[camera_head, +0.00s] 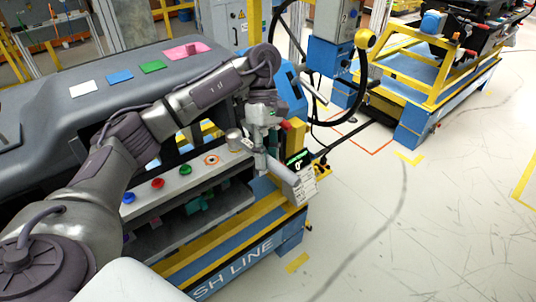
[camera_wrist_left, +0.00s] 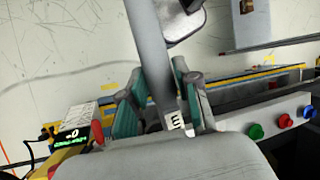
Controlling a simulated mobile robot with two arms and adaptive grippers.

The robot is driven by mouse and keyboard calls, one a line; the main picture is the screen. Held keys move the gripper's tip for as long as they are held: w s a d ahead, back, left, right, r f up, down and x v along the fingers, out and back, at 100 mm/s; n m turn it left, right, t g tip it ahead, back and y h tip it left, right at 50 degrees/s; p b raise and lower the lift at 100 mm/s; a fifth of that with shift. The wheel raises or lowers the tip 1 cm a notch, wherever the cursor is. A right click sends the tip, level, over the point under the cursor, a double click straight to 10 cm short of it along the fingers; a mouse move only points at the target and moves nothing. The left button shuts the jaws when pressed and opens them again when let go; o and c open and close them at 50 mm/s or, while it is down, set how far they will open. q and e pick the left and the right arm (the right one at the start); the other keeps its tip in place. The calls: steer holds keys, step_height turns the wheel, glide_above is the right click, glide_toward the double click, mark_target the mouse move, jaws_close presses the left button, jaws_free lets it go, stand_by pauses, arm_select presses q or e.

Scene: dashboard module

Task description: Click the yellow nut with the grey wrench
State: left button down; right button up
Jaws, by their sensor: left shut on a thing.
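My left gripper (camera_head: 261,142) is above the right end of the grey button panel. It is shut on the grey wrench (camera_head: 281,171), whose bar slants down to the right in the head view, near the digital display. In the left wrist view the wrench (camera_wrist_left: 150,48) runs up from between the teal-padded fingers (camera_wrist_left: 165,112). A small label shows beside the bar at the fingers. I cannot clearly make out the yellow nut; an orange ring (camera_head: 211,160) shows on the panel left of the gripper. My right gripper is out of view.
The panel (camera_head: 176,192) carries green (camera_head: 185,170), red (camera_head: 158,183) and blue (camera_head: 128,198) buttons. A display (camera_head: 298,159) with a white label stands at its right end. The dark dashboard (camera_head: 60,110) lies behind my arm. Open floor (camera_head: 440,220) lies to the right.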

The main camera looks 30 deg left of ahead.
arm_select(q)
steer(key=shift+s+m, duration=0.3)
stand_by(0.6)
steer(key=shift+w+n, duration=0.4)
steer(key=shift+n, duration=0.1)
